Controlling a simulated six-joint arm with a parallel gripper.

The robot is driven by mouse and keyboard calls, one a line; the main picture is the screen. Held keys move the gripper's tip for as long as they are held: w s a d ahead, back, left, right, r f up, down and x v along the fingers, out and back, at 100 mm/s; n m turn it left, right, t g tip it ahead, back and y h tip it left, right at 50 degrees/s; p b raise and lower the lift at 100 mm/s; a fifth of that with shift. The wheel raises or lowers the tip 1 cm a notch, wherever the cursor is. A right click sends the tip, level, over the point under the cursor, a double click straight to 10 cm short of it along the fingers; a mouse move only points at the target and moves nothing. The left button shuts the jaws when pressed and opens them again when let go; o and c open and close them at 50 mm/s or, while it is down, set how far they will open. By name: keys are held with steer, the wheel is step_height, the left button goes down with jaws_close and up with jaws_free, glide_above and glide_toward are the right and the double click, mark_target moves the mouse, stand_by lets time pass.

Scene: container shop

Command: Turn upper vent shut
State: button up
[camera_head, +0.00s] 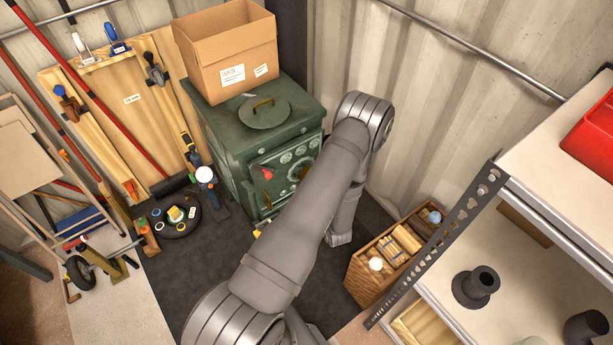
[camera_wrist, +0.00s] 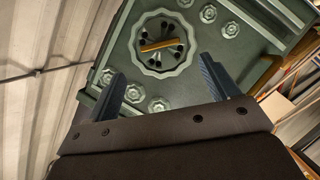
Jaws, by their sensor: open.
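The green stove (camera_head: 228,150) stands against the container wall, its front partly hidden by my arm. In the wrist view, a large round vent with a scalloped rim (camera_wrist: 141,63) sits on the green front. A brass-coloured bar (camera_wrist: 160,45) crosses its centre, nearly level in the picture, and several dark holes show around it. The vent is partly visible in the head view (camera_head: 299,169). My gripper (camera_wrist: 161,66) is open and empty, its two fingers spread below and either side of the vent's centre. It is hidden in the head view.
Small rosettes (camera_wrist: 230,30) flank the vent. A brass-coloured handle (camera_wrist: 265,76) is at the right. A cardboard box (camera_head: 227,60) and round lid (camera_head: 264,115) are on the stove top. A wicker basket (camera_head: 366,286) and metal shelf (camera_head: 540,280) stand to the right.

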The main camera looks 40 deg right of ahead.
steer(key=x, duration=0.8)
steer(key=shift+w, duration=0.2)
steer(key=shift+d, duration=0.1)
steer(key=c, duration=1)
